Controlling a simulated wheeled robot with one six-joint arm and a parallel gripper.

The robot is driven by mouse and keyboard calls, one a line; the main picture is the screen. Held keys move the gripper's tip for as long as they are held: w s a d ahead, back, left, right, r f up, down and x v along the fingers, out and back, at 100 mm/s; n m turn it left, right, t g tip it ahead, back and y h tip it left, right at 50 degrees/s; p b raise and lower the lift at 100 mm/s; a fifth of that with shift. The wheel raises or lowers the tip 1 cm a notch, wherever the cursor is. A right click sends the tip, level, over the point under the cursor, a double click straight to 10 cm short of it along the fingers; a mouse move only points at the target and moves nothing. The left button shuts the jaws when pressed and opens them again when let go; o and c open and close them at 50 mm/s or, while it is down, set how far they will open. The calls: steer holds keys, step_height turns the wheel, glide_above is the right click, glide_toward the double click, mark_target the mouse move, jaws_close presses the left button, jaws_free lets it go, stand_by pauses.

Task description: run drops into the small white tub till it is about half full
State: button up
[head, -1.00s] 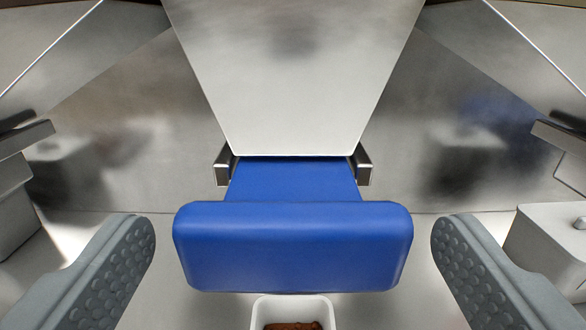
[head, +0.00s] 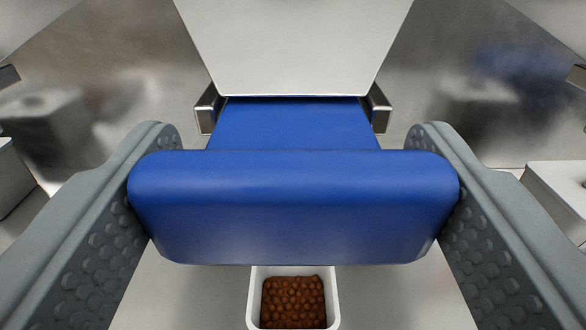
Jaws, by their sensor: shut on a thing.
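A blue handle (head: 293,205) at the front of a blue slide plate (head: 293,125) sits below a steel hopper (head: 293,45). My gripper (head: 293,200) is shut on the blue handle, one grey dimpled finger against each end. The small white tub (head: 338,300) stands below and in front of the handle, at the bottom of the view. Brown drops (head: 293,302) lie in it. Its far rim is partly hidden by the handle, and its near side is cut off, so its exact fill level is hard to tell.
Metal guides (head: 207,108) flank the slide. A pale box (head: 562,190) stands at the right, and another pale block (head: 12,175) is at the left edge. A shiny steel wall (head: 490,85) is behind. Bare steel surface lies around the tub.

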steer(key=shift+s, duration=0.8)
steer(key=o, duration=1.4)
steer(key=s, duration=1.7)
steer(key=shift+s, duration=0.15)
